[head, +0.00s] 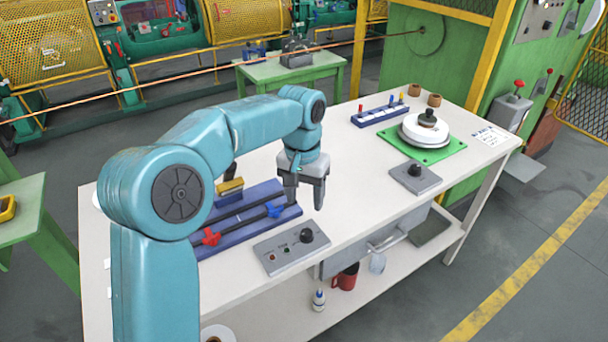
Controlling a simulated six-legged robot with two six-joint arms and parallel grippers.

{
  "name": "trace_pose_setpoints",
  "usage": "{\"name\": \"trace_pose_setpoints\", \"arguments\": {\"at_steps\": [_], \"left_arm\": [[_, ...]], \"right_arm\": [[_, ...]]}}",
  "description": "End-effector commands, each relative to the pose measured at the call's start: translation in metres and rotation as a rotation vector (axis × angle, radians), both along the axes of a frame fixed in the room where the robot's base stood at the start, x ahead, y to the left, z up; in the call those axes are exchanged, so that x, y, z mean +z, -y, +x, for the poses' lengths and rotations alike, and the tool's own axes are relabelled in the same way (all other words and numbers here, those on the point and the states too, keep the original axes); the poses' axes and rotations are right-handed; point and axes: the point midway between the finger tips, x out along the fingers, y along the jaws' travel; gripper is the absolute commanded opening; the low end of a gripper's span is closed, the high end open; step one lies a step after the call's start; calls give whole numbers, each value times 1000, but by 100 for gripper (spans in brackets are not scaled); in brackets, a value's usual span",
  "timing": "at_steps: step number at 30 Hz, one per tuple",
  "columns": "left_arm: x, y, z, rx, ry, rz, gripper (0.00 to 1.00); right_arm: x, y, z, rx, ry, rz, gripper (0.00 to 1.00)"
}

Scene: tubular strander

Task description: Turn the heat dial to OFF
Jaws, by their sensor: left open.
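Two grey boxes with black dials are on the white workbench (355,180). The nearer box (283,252) has a black dial (306,236) at its right end and small round fittings to the left. The farther box (422,180) has one black dial (414,169) on top. The markings are too small to read, so I cannot tell which is the heat dial. My left gripper (304,193) is open, empty and pointing down, above the bench just behind the nearer dial. It appears apart from both dials. My right gripper is out of view.
A blue fixture (240,222) with dark rods, red and blue clamps is left of my gripper, partly behind my arm. A white round device (424,132) stands on a green plate (447,151) at right. A blue rack (380,115) is behind. The bench centre is clear.

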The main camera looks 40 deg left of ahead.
Motion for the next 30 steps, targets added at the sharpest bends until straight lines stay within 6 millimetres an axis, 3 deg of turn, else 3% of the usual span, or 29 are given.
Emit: {"name": "trace_pose_setpoints", "arguments": {"at_steps": [3,9,30], "left_arm": [[28,-1,0,0,4,1,56],[51,-2,0,0,2,0,56],[55,-2,0,0,0,0,56]], "right_arm": [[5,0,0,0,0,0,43],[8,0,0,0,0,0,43],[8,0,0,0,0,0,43]]}}
